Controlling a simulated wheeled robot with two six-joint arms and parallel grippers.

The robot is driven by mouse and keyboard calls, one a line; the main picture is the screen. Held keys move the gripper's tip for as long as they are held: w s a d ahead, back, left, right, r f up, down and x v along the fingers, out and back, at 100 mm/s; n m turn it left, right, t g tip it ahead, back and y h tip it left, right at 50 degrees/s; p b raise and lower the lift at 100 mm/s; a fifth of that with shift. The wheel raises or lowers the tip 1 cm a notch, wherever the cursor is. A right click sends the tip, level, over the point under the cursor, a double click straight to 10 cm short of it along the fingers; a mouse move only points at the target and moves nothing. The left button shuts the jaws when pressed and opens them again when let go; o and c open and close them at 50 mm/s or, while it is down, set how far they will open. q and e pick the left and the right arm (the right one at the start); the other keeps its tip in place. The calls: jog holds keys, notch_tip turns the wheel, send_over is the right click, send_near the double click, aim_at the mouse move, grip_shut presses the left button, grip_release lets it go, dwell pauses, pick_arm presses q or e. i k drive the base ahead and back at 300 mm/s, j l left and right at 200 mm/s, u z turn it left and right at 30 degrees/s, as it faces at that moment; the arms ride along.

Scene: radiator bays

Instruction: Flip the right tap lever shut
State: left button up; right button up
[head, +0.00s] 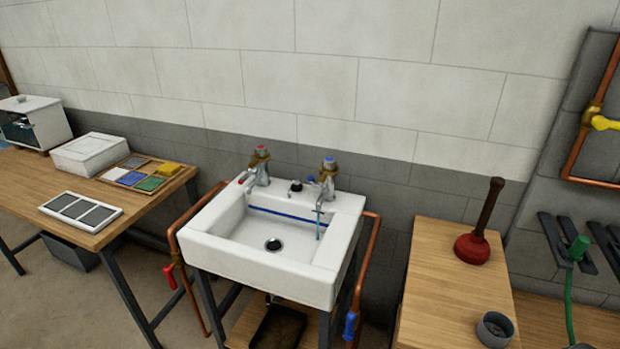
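The white sink (225,252) stands against the wall in the middle of the head view. Its right tap (327,181) is chrome with a brass collar and a blue-marked top. A small blue-tipped lever (311,179) sticks out to the left of this tap. A thin blue stream (318,226) hangs below its spout into the basin. The left tap (260,168) has a red-marked top and a red-tipped lever (242,177) pointing left. Neither of my grippers is in view.
A wooden bench with a plunger (473,247) and a grey cup (495,329) stands right of the sink. A table with a white box (90,154) is at left. Copper pipes with a red handle (170,275) and a blue handle (350,326) flank the sink.

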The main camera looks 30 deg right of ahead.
aim_at(315, 183)
jog(key=i+j+z, duration=0.15)
jog(key=i+z, duration=0.2)
jog(key=i+j+z, duration=0.4)
jog(key=i, duration=0.15)
jog(key=i+j+z, duration=0.35)
jog(key=i, duration=0.05)
